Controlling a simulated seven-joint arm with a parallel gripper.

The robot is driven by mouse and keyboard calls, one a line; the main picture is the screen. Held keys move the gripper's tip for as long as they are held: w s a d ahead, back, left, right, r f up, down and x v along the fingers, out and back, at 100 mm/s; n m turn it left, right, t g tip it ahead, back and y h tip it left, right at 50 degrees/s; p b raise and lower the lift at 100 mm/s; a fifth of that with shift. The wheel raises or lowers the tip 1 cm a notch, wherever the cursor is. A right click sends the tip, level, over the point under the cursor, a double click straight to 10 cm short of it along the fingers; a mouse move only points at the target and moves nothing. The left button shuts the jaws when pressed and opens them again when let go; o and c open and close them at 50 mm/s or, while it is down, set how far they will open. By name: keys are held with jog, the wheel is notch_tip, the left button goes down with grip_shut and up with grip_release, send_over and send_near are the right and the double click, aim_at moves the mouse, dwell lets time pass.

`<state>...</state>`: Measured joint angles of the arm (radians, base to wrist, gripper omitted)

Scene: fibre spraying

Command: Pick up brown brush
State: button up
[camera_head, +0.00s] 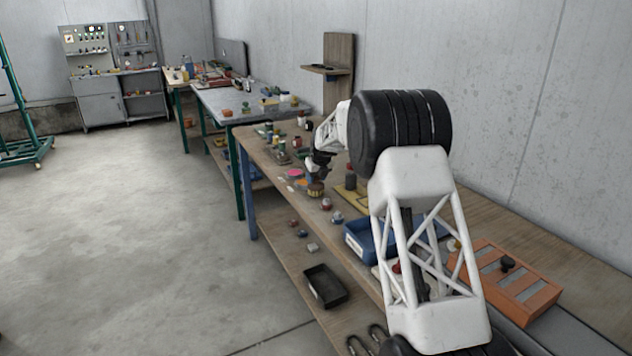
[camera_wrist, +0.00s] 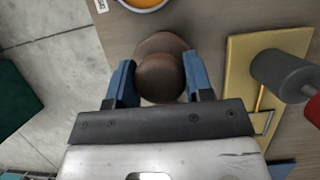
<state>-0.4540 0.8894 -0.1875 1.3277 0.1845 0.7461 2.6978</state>
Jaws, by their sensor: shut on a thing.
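The brown brush (camera_wrist: 160,80) has a round, dark brown knob over a wider round body in the wrist view. My gripper (camera_wrist: 159,65) has one blue finger on each side of the knob, shut on it. The brush's underside is hidden from the wrist camera. In the head view my gripper (camera_head: 320,170) is small and dark over the wooden workbench (camera_head: 262,150), with the brown brush (camera_head: 315,189) just below it. I cannot tell whether the brush touches the bench top.
A yellow board (camera_wrist: 240,70) with a grey cylinder (camera_wrist: 283,75) lies close on the right in the wrist view. An orange-filled round container (camera_wrist: 146,2) is at the top edge. A blue tray (camera_head: 358,240) and an orange box (camera_head: 520,290) sit nearer on the bench.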

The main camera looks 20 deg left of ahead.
jog(key=shift+r, duration=4.4)
jog(key=o, duration=0.4)
jog(key=shift+c, duration=1.2)
jog(key=shift+s+d, duration=0.1)
jog(key=shift+s+d+r, duration=0.3)
jog(key=shift+s+d, duration=0.2)
jog(key=shift+s, duration=0.05)
jog(key=shift+s+d+r, duration=0.25)
jog(key=shift+s+d, duration=0.65)
jog(key=shift+s, duration=0.2)
jog(key=shift+s+d+r, duration=0.25)
jog(key=shift+s+d, duration=0.6)
jog(key=shift+s, duration=0.2)
